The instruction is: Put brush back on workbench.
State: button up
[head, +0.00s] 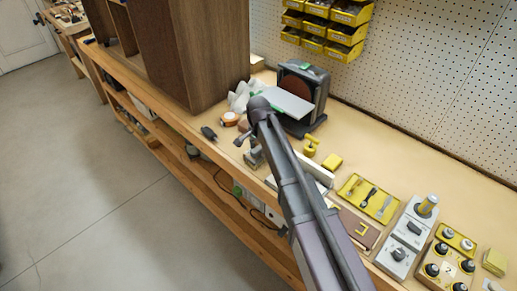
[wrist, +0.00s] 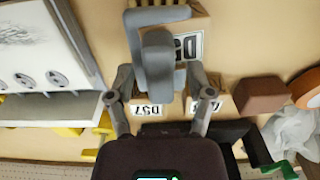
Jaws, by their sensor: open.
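I cannot make out a brush with certainty in either view. A small dark object (head: 208,132) lies near the bench's front edge, left of my gripper; I cannot tell what it is. The workbench (head: 350,135) has a light wooden top. My gripper (head: 256,156) is low over its front part, and its fingers are mostly hidden in the head view. In the wrist view my gripper (wrist: 160,85) has its fingers apart. A grey angular object (wrist: 155,50) shows between and beyond the fingers, over cardboard-coloured labelled boxes (wrist: 148,112). I cannot tell whether the fingers touch it.
A bench sander (head: 305,90) and a brown cabinet (head: 205,50) stand behind. An orange tape roll (head: 229,118) lies to the left. A yellow tool tray (head: 367,197) and grey control boxes (head: 403,238) crowd the right. Bare benchtop shows along the pegboard wall.

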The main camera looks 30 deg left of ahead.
aim_at(259, 148)
jog(key=shift+r, duration=0.15)
notch_tip(259, 148, up, 12)
jog(key=p, duration=1.2)
jog(key=shift+d, duration=0.1)
dwell(1.0)
jog(key=d+n, duration=0.2)
jog(key=d, duration=3.6)
jog(key=s+d+n, duration=0.1)
jog(key=s+d, duration=0.5)
jog(key=d, duration=0.7)
jog(key=shift+s, duration=0.35)
jog(key=shift+a, duration=0.1)
